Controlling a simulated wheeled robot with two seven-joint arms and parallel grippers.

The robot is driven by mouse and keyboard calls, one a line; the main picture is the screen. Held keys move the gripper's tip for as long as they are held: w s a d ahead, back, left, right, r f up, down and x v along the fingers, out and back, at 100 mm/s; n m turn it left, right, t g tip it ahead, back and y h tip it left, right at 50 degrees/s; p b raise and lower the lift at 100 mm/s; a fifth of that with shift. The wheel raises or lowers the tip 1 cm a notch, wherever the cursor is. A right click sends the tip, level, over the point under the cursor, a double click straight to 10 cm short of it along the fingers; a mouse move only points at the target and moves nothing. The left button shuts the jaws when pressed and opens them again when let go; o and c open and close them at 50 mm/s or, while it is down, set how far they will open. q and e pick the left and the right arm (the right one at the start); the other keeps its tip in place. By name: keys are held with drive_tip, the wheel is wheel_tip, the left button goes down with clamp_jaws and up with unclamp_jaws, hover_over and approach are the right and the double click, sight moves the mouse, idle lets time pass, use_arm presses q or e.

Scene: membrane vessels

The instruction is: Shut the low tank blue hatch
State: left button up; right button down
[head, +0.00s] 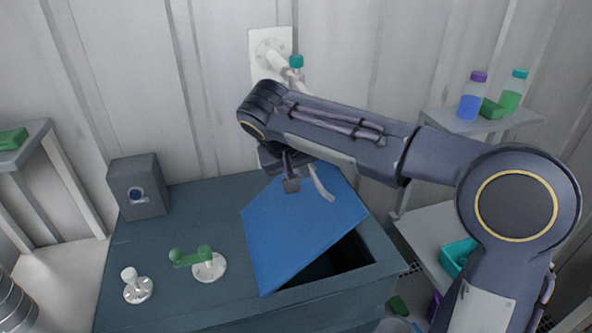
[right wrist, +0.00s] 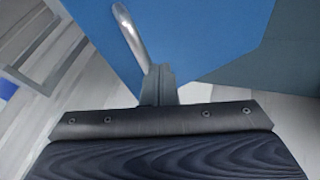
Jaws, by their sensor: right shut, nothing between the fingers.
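The blue hatch (head: 300,232) on top of the low tank (head: 190,300) is partly open. It is tilted, and a dark opening (head: 335,262) shows under its right and front edges. A pale curved handle (head: 321,184) stands on the hatch near its far side. My right gripper (head: 291,186) is over the far part of the hatch, just left of the handle, with its fingers shut and empty. In the right wrist view the shut fingers (right wrist: 158,84) are beside the lower end of the metal handle (right wrist: 130,38), with the blue hatch (right wrist: 190,35) behind. I cannot tell whether they touch. My left gripper is not in view.
A green-handled valve (head: 208,265), a white knob (head: 137,286) and a dark box (head: 138,188) stand on the tank top left of the hatch. A wall pipe fitting (head: 272,55) is behind my arm. Shelves with bottles (head: 471,100) stand at right.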

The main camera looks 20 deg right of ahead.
sight(337, 189)
drive_tip(key=d+f+y+b, duration=0.1)
drive_tip(key=d+f, duration=0.1)
drive_tip(key=d+f+y+b, duration=0.1)
drive_tip(key=d+f+b, duration=0.1)
drive_tip(key=d, duration=0.1)
drive_tip(key=d+f+m+y+b, duration=0.1)
drive_tip(key=d+f+y+b, duration=0.1)
drive_tip(key=d+f, duration=0.1)
drive_tip(key=shift+w+d+f, duration=0.1)
drive_tip(key=shift+w+d, duration=0.05)
drive_tip(key=d+f+y+b, duration=0.1)
drive_tip(key=d+f+b, duration=0.3)
drive_tip(key=f, duration=0.3)
drive_tip(key=shift+f, duration=0.2)
drive_tip(key=shift+f, duration=0.2)
drive_tip(key=shift+r, duration=0.1)
